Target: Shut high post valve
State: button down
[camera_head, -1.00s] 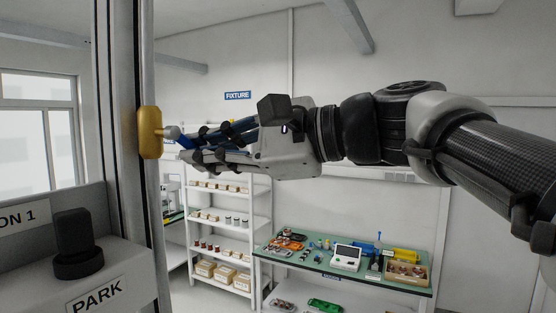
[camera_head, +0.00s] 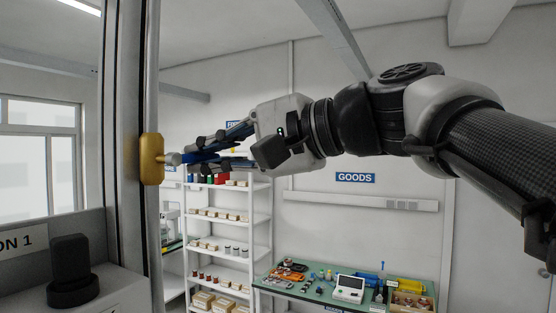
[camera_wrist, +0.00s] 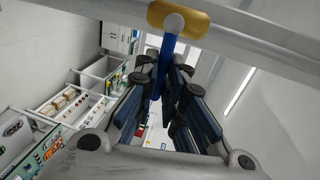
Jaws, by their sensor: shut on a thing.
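The high post valve has a brass-coloured body (camera_head: 152,158) on a tall metal post (camera_head: 152,80) at the left of the head view. A short grey stem (camera_head: 172,159) sticks out of it to the right. In the wrist view the brass body (camera_wrist: 188,14) is at the top, with the blue lever (camera_wrist: 167,62) running from the stem down between my fingers. My gripper (camera_wrist: 165,85) is shut on this lever. In the head view my gripper (camera_head: 190,155) reaches in from the right, and its fingers hide most of the lever.
A grey cabinet with a black knob (camera_head: 72,275) stands at lower left, beside the post. White shelves (camera_head: 217,225) and a green-topped bench (camera_head: 320,298) with parts stand behind, well below my arm. The space around my forearm is clear.

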jog(key=shift+r, duration=0.1)
dwell(0.3)
jog(key=c, duration=1.7)
grip_release()
jog(key=v, duration=1.2)
